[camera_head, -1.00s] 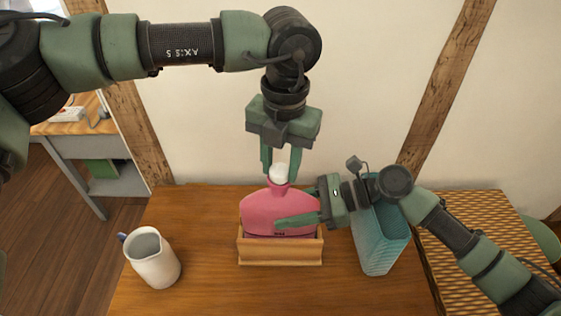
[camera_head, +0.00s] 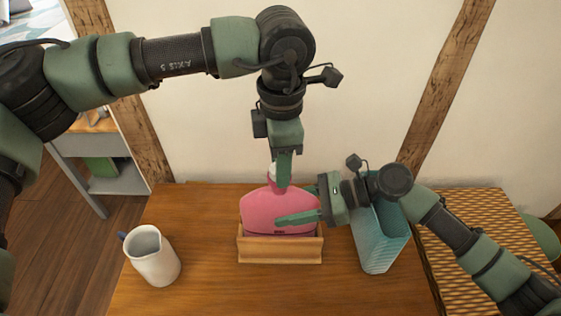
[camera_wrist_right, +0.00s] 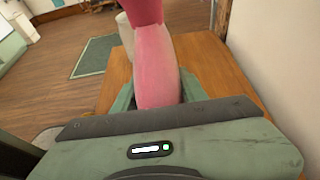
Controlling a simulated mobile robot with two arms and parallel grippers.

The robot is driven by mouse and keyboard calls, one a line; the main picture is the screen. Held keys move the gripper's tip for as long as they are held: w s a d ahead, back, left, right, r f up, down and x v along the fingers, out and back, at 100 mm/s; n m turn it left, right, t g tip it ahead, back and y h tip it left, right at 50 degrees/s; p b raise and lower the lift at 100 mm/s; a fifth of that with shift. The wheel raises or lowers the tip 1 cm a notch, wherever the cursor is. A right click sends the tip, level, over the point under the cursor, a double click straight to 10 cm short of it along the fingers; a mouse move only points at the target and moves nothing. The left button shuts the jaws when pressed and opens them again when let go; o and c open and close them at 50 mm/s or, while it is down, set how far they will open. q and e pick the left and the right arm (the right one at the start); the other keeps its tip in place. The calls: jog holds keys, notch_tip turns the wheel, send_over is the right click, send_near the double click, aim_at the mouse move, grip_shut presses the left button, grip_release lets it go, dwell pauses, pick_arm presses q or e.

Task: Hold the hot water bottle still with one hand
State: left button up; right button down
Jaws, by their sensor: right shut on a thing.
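The pink hot water bottle (camera_head: 262,210) stands upright in a small wooden holder (camera_head: 280,250) on the table. My right gripper (camera_head: 292,214) is shut on its body from the right, one finger across the front. The bottle (camera_wrist_right: 158,70) also shows between the fingers in the right wrist view. My left gripper (camera_head: 283,172) points down at the bottle's neck from above. It is seen edge-on, so one finger hides the other and I cannot tell whether it grips. Only a sliver of the white cap (camera_head: 272,169) shows beside the finger.
A white jug (camera_head: 152,258) stands at the left on the wooden table (camera_head: 200,215). A teal ribbed container (camera_head: 382,245) stands right of the holder, close under my right arm. A woven surface (camera_head: 465,240) lies further right. The wall is close behind.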

aim_at(319, 202)
pick_arm(q)
jog(key=shift+o, duration=1.2)
pick_arm(e)
jog(key=shift+f, duration=0.1)
pick_arm(q)
jog(key=shift+r, duration=0.1)
notch_tip(319, 202, up, 12)
jog(key=shift+s, duration=0.25)
pick_arm(e)
jog(key=c, duration=0.7)
grip_release()
jog(key=shift+d, duration=0.1)
pick_arm(q)
jog(key=shift+r+p, duration=0.55)
jog(key=shift+p, duration=0.15)
pick_arm(e)
jog(key=v, duration=0.7)
jog(key=shift+d, duration=0.35)
